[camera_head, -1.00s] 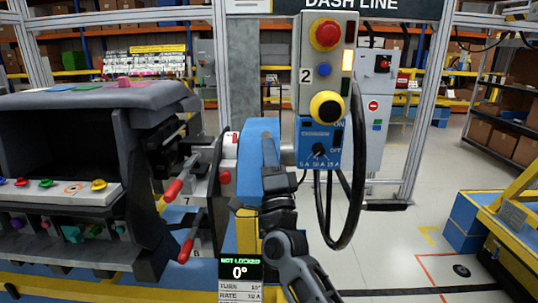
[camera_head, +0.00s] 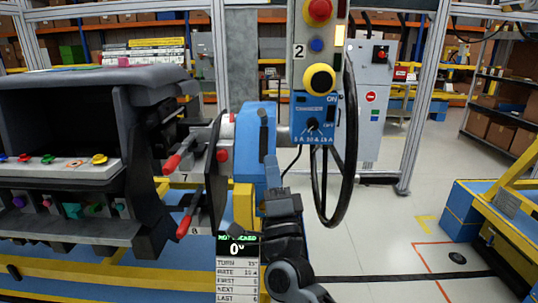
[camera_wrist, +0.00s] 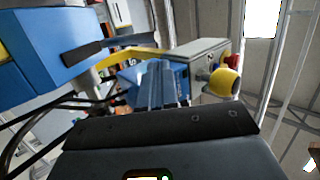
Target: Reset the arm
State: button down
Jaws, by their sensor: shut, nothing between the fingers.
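My gripper (camera_head: 270,172) points up in front of the blue housing (camera_head: 244,140), its fingers together and empty. In the wrist view the closed fingers (camera_wrist: 160,86) stand in front of a blue panel. Whether they touch it I cannot tell. A dark lever (camera_head: 263,130) is on the blue housing, with a yellow block (camera_head: 243,203) below. The blue switch panel (camera_head: 315,120) has a dark knob and is marked 5 A, 10 A, 15 A. The dashboard module (camera_head: 110,80) is at the left.
Red-tipped handles (camera_head: 172,164) stick out beside the dashboard. A grey post (camera_head: 327,45) carries a red button (camera_head: 319,10) and a yellow button (camera_head: 319,79). A black steering wheel (camera_head: 348,190) hangs at the right. Open floor (camera_head: 390,230) lies between it and a blue-yellow cart (camera_head: 470,215).

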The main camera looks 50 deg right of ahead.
jog(key=shift+v, duration=1.5)
jog(key=shift+r, duration=0.1)
jog(key=s+a+f+n+t+y, duration=0.1)
jog(key=s+a+f+n+y, duration=0.95)
jog(key=s+n, duration=0.35)
jog(key=s+a+n+g+y, duration=0.3)
jog(key=s+a+n, duration=0.1)
jog(key=s, duration=0.5)
jog(key=s+a+n+g+y+p, duration=0.1)
jog(key=s+a+n+g+y, duration=0.2)
jog(key=s+n, duration=0.3)
jog(key=s+a, duration=0.1)
jog(key=s, duration=0.1)
jog(key=shift+s+a+f, duration=0.25)
jog(key=shift+s+f, duration=0.15)
